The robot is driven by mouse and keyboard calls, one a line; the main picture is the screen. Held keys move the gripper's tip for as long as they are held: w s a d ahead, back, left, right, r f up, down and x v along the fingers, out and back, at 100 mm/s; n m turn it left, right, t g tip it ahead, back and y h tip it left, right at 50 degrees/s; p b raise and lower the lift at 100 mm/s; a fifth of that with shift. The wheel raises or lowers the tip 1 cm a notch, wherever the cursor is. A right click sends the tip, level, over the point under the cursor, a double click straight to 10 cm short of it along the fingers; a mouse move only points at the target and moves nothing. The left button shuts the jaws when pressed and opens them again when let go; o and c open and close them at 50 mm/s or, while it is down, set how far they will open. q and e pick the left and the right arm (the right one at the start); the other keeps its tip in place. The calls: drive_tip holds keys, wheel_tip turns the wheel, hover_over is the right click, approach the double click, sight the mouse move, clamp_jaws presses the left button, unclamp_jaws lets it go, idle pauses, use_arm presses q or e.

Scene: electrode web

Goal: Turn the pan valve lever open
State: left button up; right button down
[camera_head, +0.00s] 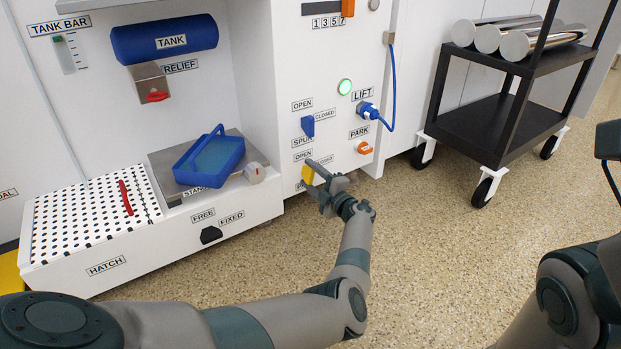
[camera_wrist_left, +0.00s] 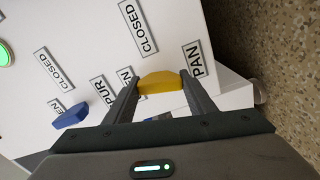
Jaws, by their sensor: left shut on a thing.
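The pan valve lever is a yellow handle (camera_head: 307,174) low on the white cabinet front, under an OPEN label (camera_head: 303,155) and beside a CLOSED label that my gripper partly covers. My left gripper (camera_head: 318,180) is at the lever, reaching it from the front right. In the left wrist view the yellow lever (camera_wrist_left: 160,83) lies between the two fingers of the left gripper (camera_wrist_left: 157,88), which are shut on it. The PAN label (camera_wrist_left: 197,64) shows right by the fingertips.
A blue SPUR lever (camera_head: 308,125) sits just above the yellow one. A blue plug with cable (camera_head: 368,111) and an orange PARK knob (camera_head: 364,148) are to the right. A blue tray (camera_head: 209,158) is on the stand at left. A black cart (camera_head: 500,120) holds metal rolls; the floor between is clear.

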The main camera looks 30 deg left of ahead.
use_arm(q)
drive_tip(key=shift+f+n+b, duration=0.1)
drive_tip(key=shift+n+b, duration=0.25)
drive_tip(key=shift+n, duration=0.95)
drive_tip(key=o, duration=1)
drive_tip(key=shift+o, duration=0.2)
drive_tip(key=shift+s+d, duration=0.1)
